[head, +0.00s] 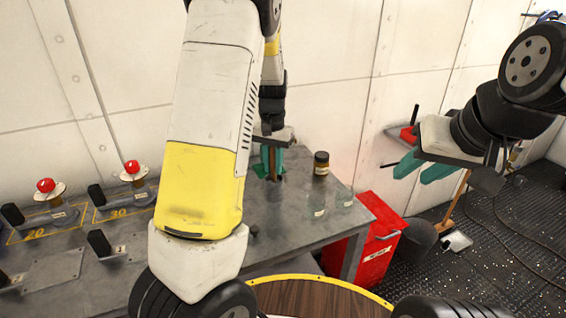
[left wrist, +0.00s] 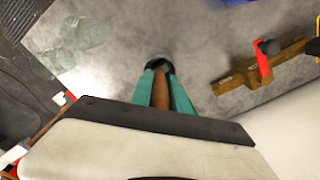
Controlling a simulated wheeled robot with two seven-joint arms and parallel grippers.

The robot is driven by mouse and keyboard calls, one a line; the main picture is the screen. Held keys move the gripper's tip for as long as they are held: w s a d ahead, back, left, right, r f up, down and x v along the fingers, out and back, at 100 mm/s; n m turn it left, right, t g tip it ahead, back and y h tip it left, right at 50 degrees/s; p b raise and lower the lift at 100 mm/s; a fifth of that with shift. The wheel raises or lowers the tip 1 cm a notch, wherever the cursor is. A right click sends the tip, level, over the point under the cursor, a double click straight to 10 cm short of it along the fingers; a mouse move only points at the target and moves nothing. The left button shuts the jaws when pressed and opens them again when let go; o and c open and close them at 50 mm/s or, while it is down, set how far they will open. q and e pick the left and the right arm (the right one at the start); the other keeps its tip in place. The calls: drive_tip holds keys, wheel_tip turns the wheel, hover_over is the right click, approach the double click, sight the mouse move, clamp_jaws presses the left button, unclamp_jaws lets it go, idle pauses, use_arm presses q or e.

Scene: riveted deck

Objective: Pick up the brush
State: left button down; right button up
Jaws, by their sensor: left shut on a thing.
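The brush shows in the left wrist view as a brown handle (left wrist: 161,90) with a dark round end beyond it. My left gripper (left wrist: 160,95) has its two green fingers closed on either side of this handle. In the head view my left gripper (head: 268,168) is low over the grey workbench (head: 290,225), with a strip of the brown brush handle (head: 272,160) showing. I cannot tell whether the dark end touches the bench. My right gripper (head: 422,170) is open and empty, to the right of the bench, its green fingers apart.
A dark jar (head: 321,163) and clear glasses (head: 343,196) stand right of my left gripper. A wooden tool with a red part (left wrist: 262,62) lies on the bench. Red-button panels (head: 133,170) are at left. A red cabinet (head: 376,240) is beside the bench.

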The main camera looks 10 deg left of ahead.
use_arm(q)
drive_tip(key=shift+r, duration=0.1)
wheel_tip(320, 180, up, 10)
drive_tip(key=shift+f, duration=0.1)
idle(0.7)
